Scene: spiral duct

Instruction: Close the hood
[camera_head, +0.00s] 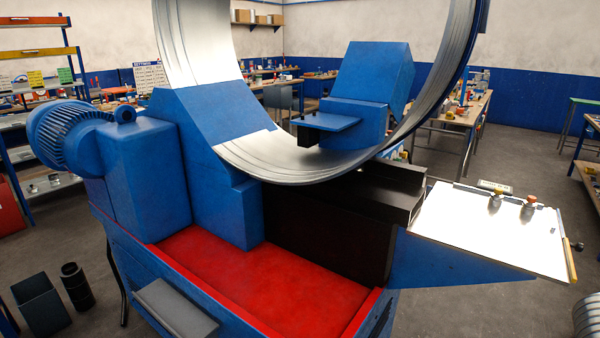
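A large blue machine (155,180) fills the middle of the view, with a big silver spiral duct ring (290,165) rising from it. A tilted blue box-shaped cover (372,75), which looks like the hood, stands inside the ring over a smaller blue block with a flat blue plate (325,123). Its top leans back to the right. I cannot tell its hinge from here. Neither of my grippers shows in this view.
A ribbed blue motor (70,135) sticks out at the left. A red tray (270,285) lies along the machine's front. A white side table (490,230) holds two small knobbed items. Workbenches and shelves line the walls. Grey floor is open at the right.

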